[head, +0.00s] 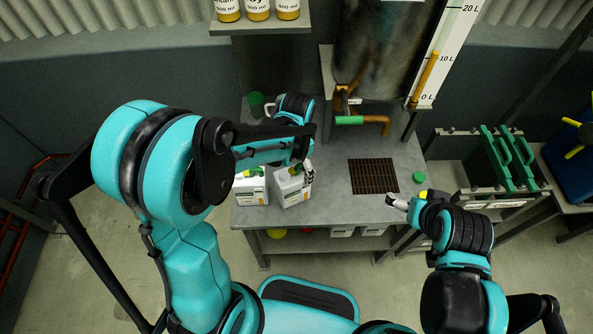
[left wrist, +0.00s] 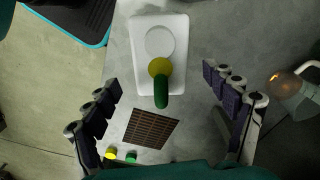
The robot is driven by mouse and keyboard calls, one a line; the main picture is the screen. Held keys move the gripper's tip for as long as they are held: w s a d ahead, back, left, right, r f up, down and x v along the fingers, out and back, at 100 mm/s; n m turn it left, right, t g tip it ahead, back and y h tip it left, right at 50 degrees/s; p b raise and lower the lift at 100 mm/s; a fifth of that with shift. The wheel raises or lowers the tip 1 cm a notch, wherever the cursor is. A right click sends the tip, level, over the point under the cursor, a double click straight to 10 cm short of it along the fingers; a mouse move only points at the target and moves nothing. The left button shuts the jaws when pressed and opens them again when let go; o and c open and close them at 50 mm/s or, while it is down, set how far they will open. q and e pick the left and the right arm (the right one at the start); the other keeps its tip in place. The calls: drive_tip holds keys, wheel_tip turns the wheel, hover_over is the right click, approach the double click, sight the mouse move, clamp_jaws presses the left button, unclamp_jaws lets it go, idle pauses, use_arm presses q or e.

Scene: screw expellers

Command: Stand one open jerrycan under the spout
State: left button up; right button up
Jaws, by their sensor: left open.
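Two white jerrycans stand side by side at the left of the grey bench: a left one (head: 250,190) and a right one (head: 289,190). My left gripper (head: 306,170) is open at the right jerrycan's upper edge. In the left wrist view its fingers (left wrist: 166,95) are spread wide, with a white container (left wrist: 143,28) beyond them, a yellow and green part overlapping its end. The copper spout (head: 383,123), with a green handle, projects from the tank above a dark grate (head: 374,176). The grate (left wrist: 151,129) carries nothing. My right gripper (head: 399,202) is near the bench's front right edge; its jaws are unclear.
Bottles sit on a shelf (head: 262,27) above.

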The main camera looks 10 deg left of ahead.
use_arm(q)
wheel_tip(320, 180, up, 7)
drive_tip(key=shift+p, duration=0.95)
drive_tip(key=s+a+r+n+t, duration=0.5)
drive_tip(key=s+r+n+t, duration=0.2)
drive_tip(key=s, duration=0.3)
drive_tip(key=shift+s+a+r+n, duration=0.2)
drive_tip(key=shift+s+r+n, duration=0.1)
drive_tip(key=shift+r+n, duration=0.35)
drive_tip(key=shift+f+b, duration=0.65)
drive_tip(key=shift+c, duration=0.2)
